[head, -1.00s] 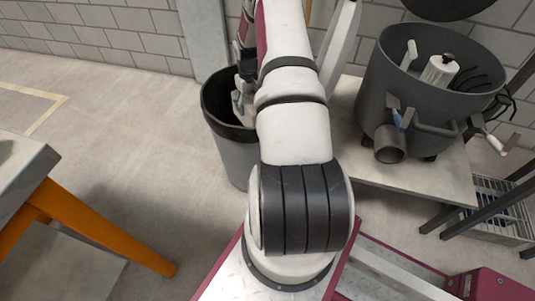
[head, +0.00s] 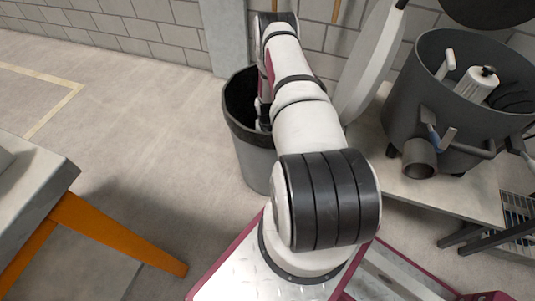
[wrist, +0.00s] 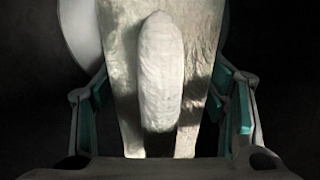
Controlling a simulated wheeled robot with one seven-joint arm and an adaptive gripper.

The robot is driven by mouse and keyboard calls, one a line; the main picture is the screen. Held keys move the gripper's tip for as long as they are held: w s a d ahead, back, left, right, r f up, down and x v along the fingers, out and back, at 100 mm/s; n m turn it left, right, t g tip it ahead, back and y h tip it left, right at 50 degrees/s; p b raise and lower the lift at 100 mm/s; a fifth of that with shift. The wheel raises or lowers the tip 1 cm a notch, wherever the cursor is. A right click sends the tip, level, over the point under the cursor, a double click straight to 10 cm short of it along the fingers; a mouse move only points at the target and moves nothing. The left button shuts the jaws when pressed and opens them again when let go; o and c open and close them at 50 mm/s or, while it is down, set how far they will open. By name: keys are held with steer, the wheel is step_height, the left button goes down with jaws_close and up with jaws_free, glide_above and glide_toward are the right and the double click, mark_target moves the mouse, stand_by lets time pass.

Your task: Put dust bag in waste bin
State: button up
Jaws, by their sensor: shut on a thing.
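The waste bin (head: 258,163) is a grey round bin with a black liner folded over its rim. My gripper is mostly hidden there in the head view. In the wrist view my gripper (wrist: 162,98) has its teal-padded fingers on both sides of the pale, cream dust bag (wrist: 160,60), shut on it. A long rounded fold of the bag hangs toward the camera. The surroundings there are nearly black.
A dark grey vacuum drum (head: 445,100) with a pipe stub stands on a low pale platform (head: 440,190) at right. A pale round panel (head: 368,65) stands beside the bin. An orange-legged table (head: 115,232) is at left. Floor left of the bin is clear.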

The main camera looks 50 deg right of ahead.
steer(key=shift+f+b, duration=0.95)
steer(key=shift+f, duration=1.7)
steer(key=shift+f, duration=0.15)
steer(key=o, duration=1.9)
steer(key=shift+o, duration=0.2)
step_height(320, 180, up, 12)
steer(key=p, duration=0.4)
